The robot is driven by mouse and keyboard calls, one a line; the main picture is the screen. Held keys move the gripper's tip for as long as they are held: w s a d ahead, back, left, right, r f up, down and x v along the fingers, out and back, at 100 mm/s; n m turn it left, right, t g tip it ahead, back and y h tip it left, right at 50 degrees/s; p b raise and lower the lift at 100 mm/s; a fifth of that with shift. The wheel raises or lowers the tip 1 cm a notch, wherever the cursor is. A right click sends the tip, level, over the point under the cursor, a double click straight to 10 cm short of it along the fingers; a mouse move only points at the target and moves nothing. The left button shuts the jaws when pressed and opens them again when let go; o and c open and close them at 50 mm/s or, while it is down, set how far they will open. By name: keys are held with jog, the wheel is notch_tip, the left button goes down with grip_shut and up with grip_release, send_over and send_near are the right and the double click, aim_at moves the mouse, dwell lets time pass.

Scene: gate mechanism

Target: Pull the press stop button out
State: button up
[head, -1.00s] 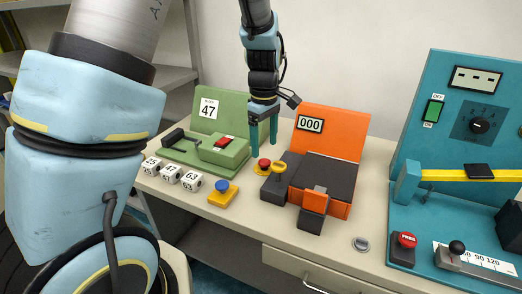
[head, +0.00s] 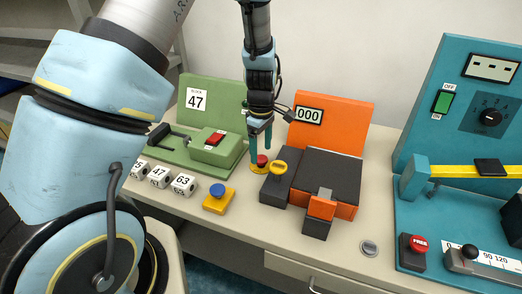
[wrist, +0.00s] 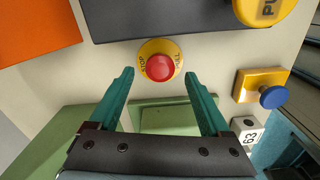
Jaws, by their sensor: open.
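The press stop button is a red mushroom cap on a round yellow base with lettering. In the head view the stop button (head: 262,160) sits on the bench between the green and orange machines. It also shows in the wrist view (wrist: 160,67), top centre, just beyond the fingertips. My gripper (head: 260,142) is right above the button in the head view. In the wrist view my gripper (wrist: 159,78) has its two teal fingers spread wide, one on each side of the button's line, with nothing between them. I cannot tell whether either finger touches the base.
A yellow-topped plunger (head: 279,169) stands on the dark block close right of the button. The orange press (head: 325,180) is beyond it. The green machine (head: 213,147) is on the left. A blue button on a yellow block (head: 218,198) and numbered cubes (head: 160,177) lie in front.

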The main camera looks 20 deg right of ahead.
jog(key=shift+f, duration=1.05)
grip_shut()
